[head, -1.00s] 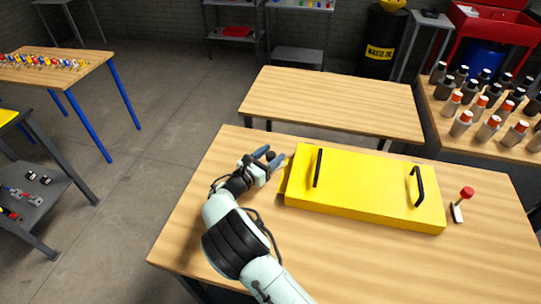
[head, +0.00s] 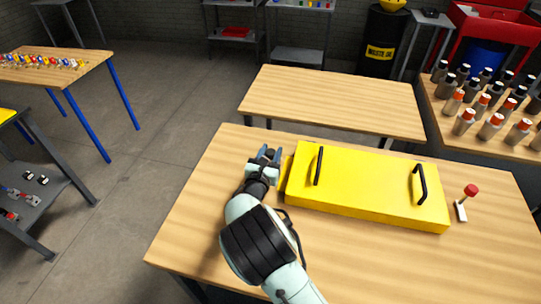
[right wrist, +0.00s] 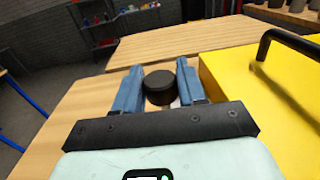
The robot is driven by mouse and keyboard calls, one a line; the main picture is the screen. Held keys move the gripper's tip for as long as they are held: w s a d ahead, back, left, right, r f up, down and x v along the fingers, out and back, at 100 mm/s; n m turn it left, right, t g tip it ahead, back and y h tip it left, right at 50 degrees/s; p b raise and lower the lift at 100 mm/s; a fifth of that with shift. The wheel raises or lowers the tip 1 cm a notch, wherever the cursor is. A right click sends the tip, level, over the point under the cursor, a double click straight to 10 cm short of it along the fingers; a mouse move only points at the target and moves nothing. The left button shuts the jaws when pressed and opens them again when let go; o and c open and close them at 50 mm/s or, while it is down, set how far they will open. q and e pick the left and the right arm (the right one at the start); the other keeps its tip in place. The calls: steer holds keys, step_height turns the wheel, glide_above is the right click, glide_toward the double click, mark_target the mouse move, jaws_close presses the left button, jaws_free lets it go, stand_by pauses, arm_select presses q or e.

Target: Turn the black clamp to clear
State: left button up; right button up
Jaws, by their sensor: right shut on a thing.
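My right gripper (head: 269,154) is at the left end of the yellow chassis box (head: 370,185), its fingers pointing to the far side of the table. The right wrist view shows the black clamp's round knob (right wrist: 159,87) between its two blue fingers, and the gripper (right wrist: 158,78) is shut on it. The rest of the clamp is hidden by the gripper. The chassis (right wrist: 255,85) lies close along the right finger. My left gripper is not in view.
Two black handles (head: 319,166) (head: 419,184) rise from the chassis top. A red-topped clamp (head: 470,191) stands at its right end. The wooden table (head: 200,225) is bare left of my arm. A second bare table (head: 330,100) stands behind.

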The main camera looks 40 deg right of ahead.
steer(key=shift+f+n+t+y+b, duration=0.1)
steer(key=shift+n+t+y+b, duration=0.4)
steer(key=shift+n+t+y, duration=0.85)
steer(key=shift+t+y, duration=0.25)
steer(key=shift+t, duration=0.1)
steer(key=o, duration=0.9)
steer(key=p+v, duration=0.1)
steer(key=v, duration=1.2)
steer(key=shift+s+a, duration=0.15)
steer(key=shift+s, duration=0.05)
